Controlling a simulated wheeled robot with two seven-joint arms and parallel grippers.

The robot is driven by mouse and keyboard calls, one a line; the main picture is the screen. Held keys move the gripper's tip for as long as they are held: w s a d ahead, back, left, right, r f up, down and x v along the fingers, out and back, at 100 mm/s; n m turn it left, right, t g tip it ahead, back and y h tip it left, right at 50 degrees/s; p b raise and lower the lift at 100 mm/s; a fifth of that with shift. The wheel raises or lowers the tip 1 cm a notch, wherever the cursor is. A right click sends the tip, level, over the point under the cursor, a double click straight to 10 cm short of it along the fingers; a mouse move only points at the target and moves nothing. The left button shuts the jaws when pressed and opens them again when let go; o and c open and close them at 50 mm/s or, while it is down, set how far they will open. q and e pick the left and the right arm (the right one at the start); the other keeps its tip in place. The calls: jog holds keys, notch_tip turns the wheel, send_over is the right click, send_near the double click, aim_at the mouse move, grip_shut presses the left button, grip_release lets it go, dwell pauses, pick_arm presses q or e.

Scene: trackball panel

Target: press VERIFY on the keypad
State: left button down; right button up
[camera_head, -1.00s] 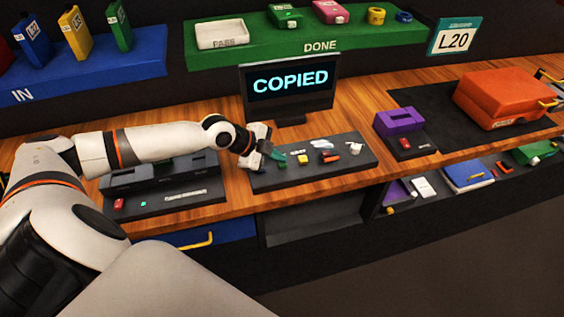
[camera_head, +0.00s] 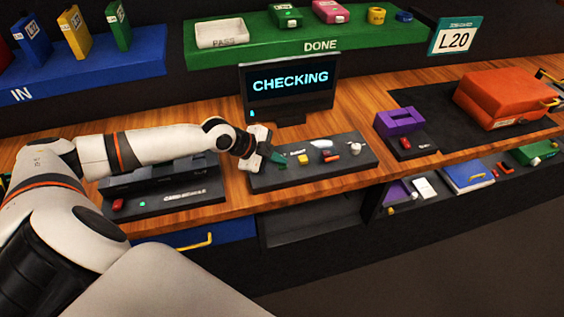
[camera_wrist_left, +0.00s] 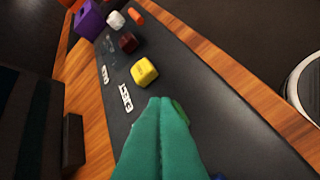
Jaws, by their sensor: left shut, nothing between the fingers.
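The keypad (camera_head: 345,174) is a dark panel with several coloured buttons on the wooden counter, below the screen. My left gripper (camera_head: 281,158) is over its left end; its teal fingers (camera_wrist_left: 163,101) are shut together with nothing between them. In the wrist view a green button (camera_wrist_left: 180,109) shows partly behind the fingertips; I cannot tell whether they touch it. A yellow button (camera_wrist_left: 144,71) and a dark red one (camera_wrist_left: 128,42) lie beyond. The screen (camera_head: 290,82) reads CHECKING. My right gripper is not in view.
A dark card device (camera_head: 165,195) stands left of the keypad, under my left arm. A purple holder (camera_head: 398,121) and an orange case (camera_head: 505,96) stand to the right. The green DONE shelf (camera_head: 350,36) and blue IN shelf (camera_head: 90,70) are behind. Bare wood separates the devices.

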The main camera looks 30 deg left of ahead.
aim_at(278, 168)
pick_arm(q)
jog(key=shift+r+p, duration=0.8)
jog(key=shift+r, duration=0.05)
jog(key=shift+r, duration=0.15)
notch_tip(278, 168, up, 5)
jog(key=p, duration=0.4)
dwell(0.6)
